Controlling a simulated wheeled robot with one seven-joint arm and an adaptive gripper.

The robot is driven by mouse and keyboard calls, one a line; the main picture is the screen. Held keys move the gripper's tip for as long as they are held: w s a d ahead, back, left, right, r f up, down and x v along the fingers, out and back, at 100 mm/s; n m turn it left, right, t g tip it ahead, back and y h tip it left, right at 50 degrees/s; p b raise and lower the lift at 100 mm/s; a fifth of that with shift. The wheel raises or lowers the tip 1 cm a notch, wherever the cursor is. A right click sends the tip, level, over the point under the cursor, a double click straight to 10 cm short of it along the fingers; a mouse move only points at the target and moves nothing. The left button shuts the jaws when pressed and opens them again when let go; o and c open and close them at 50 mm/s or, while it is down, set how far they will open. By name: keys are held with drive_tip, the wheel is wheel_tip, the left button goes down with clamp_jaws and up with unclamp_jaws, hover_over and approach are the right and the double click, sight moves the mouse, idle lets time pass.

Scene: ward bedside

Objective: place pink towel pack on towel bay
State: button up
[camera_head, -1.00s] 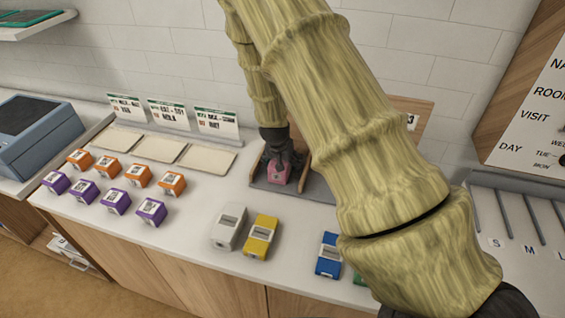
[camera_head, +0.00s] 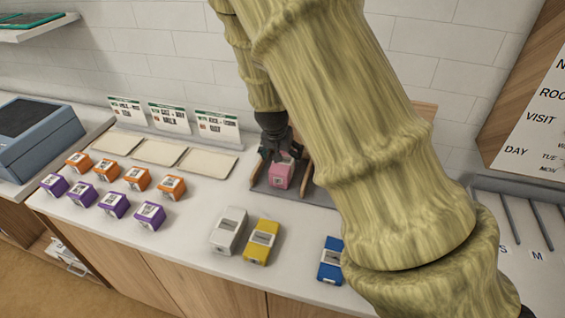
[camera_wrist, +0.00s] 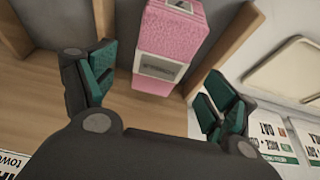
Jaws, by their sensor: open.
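The pink towel pack (camera_head: 281,173) stands in a grey-floored bay with wooden side walls, the towel bay (camera_head: 264,184), on the counter. It also shows in the wrist view (camera_wrist: 172,42), pink with a pale label, between the bay's wooden walls. My gripper (camera_head: 272,153) is at the back of the pack in the head view. In the wrist view its two green-padded fingers (camera_wrist: 160,92) are spread wide, with the pack beyond and between them, and no pad appears to touch it. My arm hides the right part of the bay in the head view.
Several orange packs (camera_head: 138,178) and purple packs (camera_head: 112,204) stand at the left. White (camera_head: 229,231), yellow (camera_head: 262,242) and blue (camera_head: 331,260) packs stand along the front. Cream mats (camera_head: 158,151) lie before cards. A slotted tray (camera_head: 520,215) is at right.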

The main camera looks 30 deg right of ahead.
drive_tip(key=shift+b+v, duration=0.35)
drive_tip(key=shift+v, duration=1.6)
